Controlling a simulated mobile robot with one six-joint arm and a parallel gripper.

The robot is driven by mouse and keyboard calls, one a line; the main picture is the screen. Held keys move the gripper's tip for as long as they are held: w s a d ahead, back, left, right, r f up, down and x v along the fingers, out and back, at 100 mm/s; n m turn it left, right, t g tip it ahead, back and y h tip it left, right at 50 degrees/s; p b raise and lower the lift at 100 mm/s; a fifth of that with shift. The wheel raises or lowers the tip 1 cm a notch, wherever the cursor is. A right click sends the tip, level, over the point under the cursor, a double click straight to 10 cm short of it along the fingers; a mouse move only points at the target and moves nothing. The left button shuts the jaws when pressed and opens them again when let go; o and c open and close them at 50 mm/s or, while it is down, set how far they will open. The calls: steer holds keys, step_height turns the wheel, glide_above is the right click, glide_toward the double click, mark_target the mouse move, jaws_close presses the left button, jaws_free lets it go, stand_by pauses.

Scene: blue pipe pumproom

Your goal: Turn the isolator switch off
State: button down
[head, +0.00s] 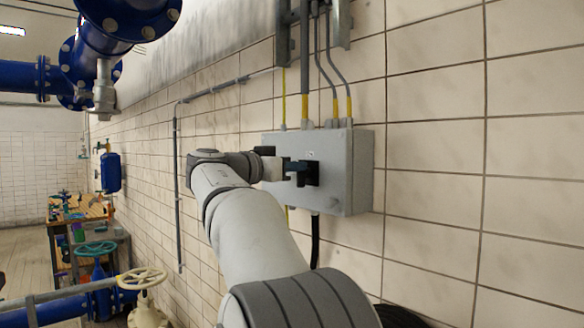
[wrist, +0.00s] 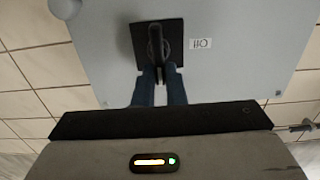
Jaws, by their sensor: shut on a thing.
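The isolator switch is a black handle (wrist: 155,42) on a square black plate (wrist: 174,30), set on the front of a grey box (head: 342,170) on the tiled wall. In the wrist view the handle runs up and down the picture, and a small white label (wrist: 201,44) sits to its right, its text upside down and hard to read. My gripper (wrist: 160,73) has its two blue fingers shut on the lower end of the handle. In the head view the gripper (head: 298,170) is at the switch, and my arm hides the box's left part.
Grey conduits (head: 305,60) with yellow ends enter the box from above, and a black cable (head: 315,240) hangs below it. Blue pipes (head: 130,20) are at upper left. A workbench (head: 75,212) and a cream valve wheel (head: 140,278) stand at left. The wall right of the box is clear.

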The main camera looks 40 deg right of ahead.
steer(key=shift+w+d+f+n, duration=0.1)
steer(key=shift+w+f+n, duration=0.15)
steer(key=shift+n, duration=2.65)
steer(key=shift+w+f+n, duration=0.15)
steer(key=shift+w+n, duration=0.15)
steer(key=shift+n, duration=2.6)
steer(key=shift+w+d+f+n, duration=0.1)
steer(key=shift+w+f+n, duration=0.15)
steer(key=shift+n, duration=2.65)
steer(key=c, duration=1.9)
jaws_free()
steer(key=shift+w, duration=0.1)
steer(key=o, duration=0.3)
steer(key=shift+d+f, duration=0.1)
steer(key=shift+d, duration=0.15)
steer(key=shift+o, duration=0.6)
steer(key=shift+a, duration=0.2)
steer(key=shift+f, duration=0.1)
